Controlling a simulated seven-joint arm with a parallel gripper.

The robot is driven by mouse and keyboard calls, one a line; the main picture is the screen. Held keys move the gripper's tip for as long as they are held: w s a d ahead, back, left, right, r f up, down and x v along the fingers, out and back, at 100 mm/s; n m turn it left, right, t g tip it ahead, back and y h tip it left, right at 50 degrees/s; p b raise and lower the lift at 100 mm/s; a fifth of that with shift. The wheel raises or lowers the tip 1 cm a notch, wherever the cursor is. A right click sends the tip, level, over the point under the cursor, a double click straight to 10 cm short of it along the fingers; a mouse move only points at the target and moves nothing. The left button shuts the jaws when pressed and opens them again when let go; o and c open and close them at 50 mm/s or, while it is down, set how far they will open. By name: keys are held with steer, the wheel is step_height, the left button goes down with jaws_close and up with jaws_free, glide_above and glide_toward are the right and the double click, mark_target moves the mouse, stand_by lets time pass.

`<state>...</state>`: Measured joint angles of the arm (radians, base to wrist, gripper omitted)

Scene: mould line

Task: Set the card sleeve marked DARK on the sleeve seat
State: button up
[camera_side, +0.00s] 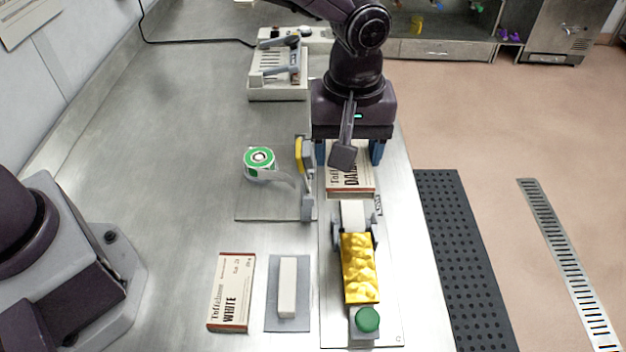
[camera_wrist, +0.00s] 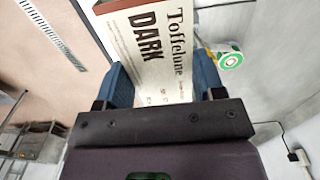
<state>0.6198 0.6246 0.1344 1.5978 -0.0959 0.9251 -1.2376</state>
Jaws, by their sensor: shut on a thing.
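The DARK card sleeve (camera_side: 352,182) is cream with a dark red edge and stands out between the blue fingers of my gripper (camera_side: 350,158). In the wrist view the sleeve's DARK face (camera_wrist: 150,45) fills the space between the fingers (camera_wrist: 162,80). My gripper is shut on it. Part of the sleeve is hidden by my arm and fingers, and I cannot tell whether it touches the board under it. No part is marked as the sleeve seat; a pale block (camera_side: 355,214) in a grey holder lies just in front of the sleeve, towards the camera.
A gold bar (camera_side: 358,268) and a green button (camera_side: 367,319) follow on the same board. A yellow-grey upright part (camera_side: 303,165) and a green tape roll (camera_side: 259,158) are close by.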

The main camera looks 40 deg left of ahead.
steer(key=w+a+f, duration=0.1)
steer(key=w+a, duration=0.2)
steer(key=w, duration=0.4)
steer(key=f, duration=0.7)
steer(key=shift+s+d+f, duration=0.1)
steer(key=shift+s+f, duration=0.1)
steer(key=shift+s, duration=0.15)
steer(key=shift+f, duration=3.3)
steer(key=shift+f, duration=0.25)
steer(key=o, duration=0.9)
steer(key=shift+o, duration=0.2)
